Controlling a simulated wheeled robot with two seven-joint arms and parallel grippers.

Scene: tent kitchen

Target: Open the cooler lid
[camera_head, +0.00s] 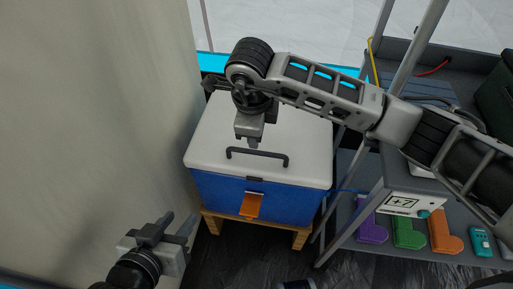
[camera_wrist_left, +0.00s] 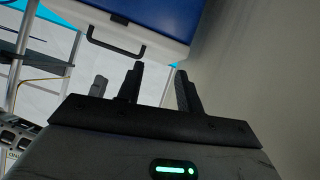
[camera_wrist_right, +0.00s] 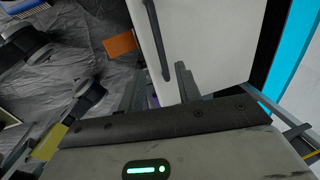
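The cooler has a white lid (camera_head: 305,145), a blue body (camera_head: 290,198), a black bar handle (camera_head: 257,153) on the lid and an orange latch (camera_head: 250,205) hanging at the front. The lid lies flat on the body. My right gripper (camera_head: 249,139) points down over the lid, just behind the handle. In the right wrist view its fingers are spread, with the handle (camera_wrist_right: 157,40) just beyond them; contact cannot be told. My left gripper (camera_head: 178,221) is open and empty, at the front left of the cooler and apart from it. The left wrist view also shows the handle (camera_wrist_left: 115,46).
The cooler stands on a low wooden stand (camera_head: 300,237). A beige tent wall (camera_head: 90,110) is close on the left. A grey shelf rack (camera_head: 345,185) on the right holds purple, green and orange pieces (camera_head: 408,232). Dark floor lies in front.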

